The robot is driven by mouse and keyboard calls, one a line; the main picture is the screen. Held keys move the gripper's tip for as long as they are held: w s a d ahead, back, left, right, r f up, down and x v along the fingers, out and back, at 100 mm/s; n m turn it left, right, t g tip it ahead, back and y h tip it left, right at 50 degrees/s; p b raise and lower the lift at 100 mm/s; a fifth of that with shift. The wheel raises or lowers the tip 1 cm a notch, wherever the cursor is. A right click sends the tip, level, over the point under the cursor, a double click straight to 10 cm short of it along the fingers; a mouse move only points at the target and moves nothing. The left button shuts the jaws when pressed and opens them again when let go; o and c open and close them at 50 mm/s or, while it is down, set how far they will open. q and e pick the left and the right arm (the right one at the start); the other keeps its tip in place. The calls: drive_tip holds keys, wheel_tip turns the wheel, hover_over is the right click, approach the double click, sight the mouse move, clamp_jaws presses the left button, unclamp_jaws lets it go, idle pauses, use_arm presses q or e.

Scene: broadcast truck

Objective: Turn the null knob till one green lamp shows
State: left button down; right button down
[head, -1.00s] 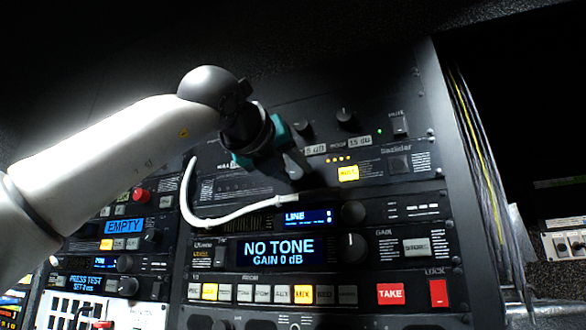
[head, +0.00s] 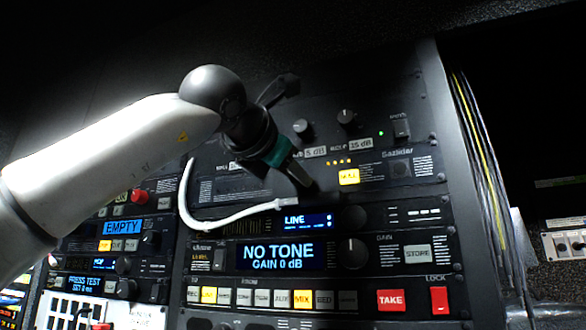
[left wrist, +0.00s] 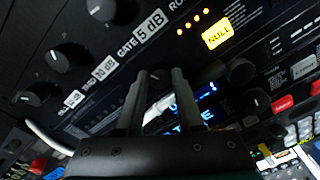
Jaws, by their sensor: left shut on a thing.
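My left gripper (head: 304,184) reaches from the left to the rack panel, its fingers on the panel left of the yellow NULL button (head: 348,177). It is shut on the null knob, which the fingers mostly hide. In the left wrist view the two fingers (left wrist: 158,75) stand close together with a dark gap between them. A row of small amber lamps (head: 338,161) is lit above the NULL button; they also show in the left wrist view (left wrist: 193,23). No green lamp shows in that row. My right gripper is not in view.
A white cable (head: 225,223) loops beneath my gripper, its end close to the fingertips. Knobs (head: 347,119) sit above, and a single green light (head: 381,133) glows near a switch. Below is a display reading NO TONE (head: 280,254), with a red TAKE button (head: 391,299).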

use_arm(q)
drive_tip(key=shift+m+p, duration=0.35)
drive_tip(key=shift+m, duration=1.55)
drive_tip(key=c, duration=0.5)
unclamp_jaws()
drive_tip(key=shift+c, duration=0.2)
drive_tip(key=b+v, duration=0.6)
drive_tip(key=v, duration=0.9)
drive_tip(key=shift+s, duration=0.2)
